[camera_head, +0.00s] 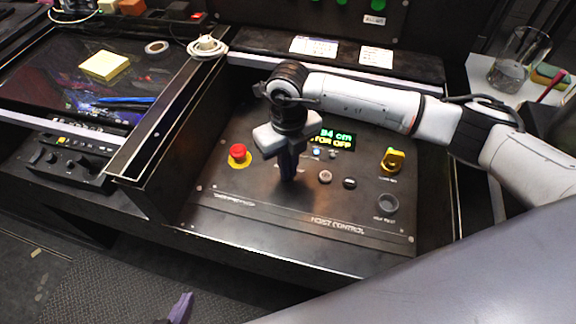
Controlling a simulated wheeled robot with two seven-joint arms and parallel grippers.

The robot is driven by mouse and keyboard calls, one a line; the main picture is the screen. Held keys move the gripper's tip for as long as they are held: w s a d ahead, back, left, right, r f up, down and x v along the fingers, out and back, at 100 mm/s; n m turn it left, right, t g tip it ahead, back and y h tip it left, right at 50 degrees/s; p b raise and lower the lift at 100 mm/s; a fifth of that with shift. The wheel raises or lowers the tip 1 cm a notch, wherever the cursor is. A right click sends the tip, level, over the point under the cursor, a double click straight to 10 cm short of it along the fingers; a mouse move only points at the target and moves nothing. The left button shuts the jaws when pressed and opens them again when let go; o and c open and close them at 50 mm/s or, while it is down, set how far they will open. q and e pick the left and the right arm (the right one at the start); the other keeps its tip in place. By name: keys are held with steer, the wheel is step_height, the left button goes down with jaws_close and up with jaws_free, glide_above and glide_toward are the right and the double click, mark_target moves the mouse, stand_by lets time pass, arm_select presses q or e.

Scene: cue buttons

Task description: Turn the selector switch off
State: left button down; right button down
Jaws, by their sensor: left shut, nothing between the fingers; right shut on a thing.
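The dark control panel (260,204) has the label "HOIST CONTROL" on its front part. My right gripper (288,178) points down at the middle of the panel, its dark fingers shut on the selector switch, which they hide. How the switch is turned cannot be seen. A lit display (338,138) behind the gripper is partly covered and reads "34 cm" and "OR OFF". My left gripper (181,306) shows only as purple fingertips at the bottom edge, shut and empty, well away from the panel.
A red mushroom button (238,152) is left of the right gripper. Two small round controls (325,177) (349,183) sit just right of it. A yellow control (392,160) and a grey ring (388,204) are further right. A glass beaker (519,58) stands at the far right.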

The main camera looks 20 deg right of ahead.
steer(key=c, duration=1.9)
jaws_free()
steer(key=shift+r, duration=0.1)
step_height(320, 180, up, 10)
steer(key=shift+r, duration=0.15)
